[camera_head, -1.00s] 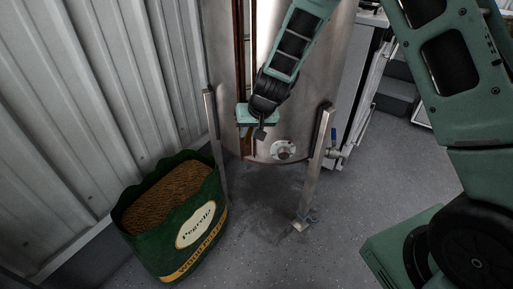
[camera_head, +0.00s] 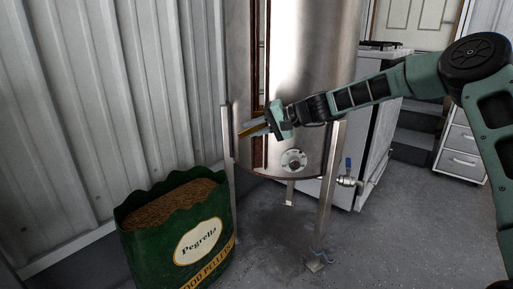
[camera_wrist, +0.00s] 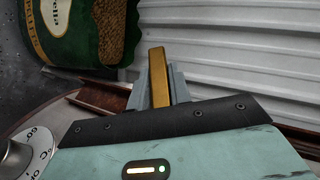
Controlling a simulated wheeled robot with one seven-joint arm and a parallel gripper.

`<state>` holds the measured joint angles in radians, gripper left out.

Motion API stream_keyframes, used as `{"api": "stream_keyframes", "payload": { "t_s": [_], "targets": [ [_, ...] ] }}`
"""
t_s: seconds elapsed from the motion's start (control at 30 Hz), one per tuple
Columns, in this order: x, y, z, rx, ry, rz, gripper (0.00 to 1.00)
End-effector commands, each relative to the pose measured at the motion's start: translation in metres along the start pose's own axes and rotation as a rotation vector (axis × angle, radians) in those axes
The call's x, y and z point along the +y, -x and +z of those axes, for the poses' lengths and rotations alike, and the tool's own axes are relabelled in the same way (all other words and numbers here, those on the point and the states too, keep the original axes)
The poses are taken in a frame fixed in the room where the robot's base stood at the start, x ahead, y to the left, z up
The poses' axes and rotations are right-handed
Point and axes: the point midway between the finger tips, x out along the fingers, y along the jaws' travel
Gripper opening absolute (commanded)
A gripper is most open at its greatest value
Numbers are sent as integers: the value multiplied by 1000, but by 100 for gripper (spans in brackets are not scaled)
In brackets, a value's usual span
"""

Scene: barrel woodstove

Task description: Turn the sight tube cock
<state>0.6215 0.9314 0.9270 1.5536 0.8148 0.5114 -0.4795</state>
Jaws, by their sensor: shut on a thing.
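A tall steel tank (camera_head: 320,70) has a narrow vertical brown channel, the sight tube guard (camera_head: 266,60), on its left front. My gripper (camera_head: 252,130) reaches across the tank from the right, with its fingers pointing left at the lower part of the guard. In the wrist view, my gripper (camera_wrist: 160,72) is shut on a brass-coloured lever (camera_wrist: 157,78), apparently the cock's handle, which stands out between the two grey fingers. The brown guard (camera_wrist: 108,97) lies just beyond the gripper body there. The cock's body is hidden behind my gripper.
A green pellet sack (camera_head: 178,235) stands on the floor at the left, by the corrugated wall (camera_head: 90,110). A round dial (camera_head: 293,161) and a blue-handled valve (camera_head: 347,168) are low on the tank. A white cabinet (camera_head: 385,110) stands behind it.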

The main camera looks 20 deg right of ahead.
Motion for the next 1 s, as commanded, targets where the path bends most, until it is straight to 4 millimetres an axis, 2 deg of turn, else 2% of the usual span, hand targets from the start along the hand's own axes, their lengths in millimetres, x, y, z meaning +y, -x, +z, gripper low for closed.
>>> {"api": "stream_keyframes", "payload": {
  "t_s": [0.03, 0.5, 1.0],
  "targets": [
    [9, -2, 1, 1, -21, -42, 0],
    [-4, 0, 0, -1, -143, -339, 0],
    [-11, 1, 0, -3, -172, -414, 0]
  ]
}}
